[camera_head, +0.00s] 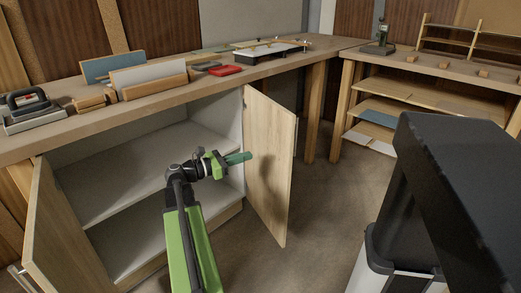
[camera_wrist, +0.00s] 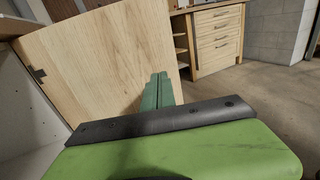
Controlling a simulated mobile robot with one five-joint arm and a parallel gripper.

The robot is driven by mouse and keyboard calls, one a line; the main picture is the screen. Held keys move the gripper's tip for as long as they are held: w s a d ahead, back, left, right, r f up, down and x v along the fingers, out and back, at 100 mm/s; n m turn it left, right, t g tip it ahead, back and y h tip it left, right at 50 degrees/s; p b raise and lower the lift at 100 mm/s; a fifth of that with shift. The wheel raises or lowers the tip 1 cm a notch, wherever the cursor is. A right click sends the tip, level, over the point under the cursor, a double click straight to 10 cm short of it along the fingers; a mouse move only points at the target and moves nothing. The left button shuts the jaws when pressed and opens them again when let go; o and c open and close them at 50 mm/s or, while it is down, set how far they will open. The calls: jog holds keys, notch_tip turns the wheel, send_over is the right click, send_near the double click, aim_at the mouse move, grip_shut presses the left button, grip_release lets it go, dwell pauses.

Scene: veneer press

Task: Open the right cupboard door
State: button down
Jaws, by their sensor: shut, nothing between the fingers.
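The right cupboard door (camera_head: 270,165) is a light wood panel standing wide open, swung out from the cabinet's right side. In the wrist view the door (camera_wrist: 105,75) fills the left and middle, with a dark hinge at its left edge. My gripper (camera_head: 247,157) is shut and empty, its green fingers in front of the door's inner face. In the wrist view the shut fingers (camera_wrist: 157,90) lie near the door's free edge. I cannot tell whether they touch the door. The door's handle is hidden.
The left cupboard door (camera_head: 62,235) also stands open. The cupboard shelf (camera_head: 130,170) is bare. The worktop (camera_head: 150,105) above carries veneer boards, a red item and a sander-like tool (camera_head: 30,107). A shelved bench (camera_head: 385,105) stands at the right. Floor right of the door is clear.

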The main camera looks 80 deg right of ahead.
aim_at(283, 146)
jog(key=x, duration=1.3)
jog(key=shift+w+d+f, duration=0.1)
jog(key=shift+d, duration=0.15)
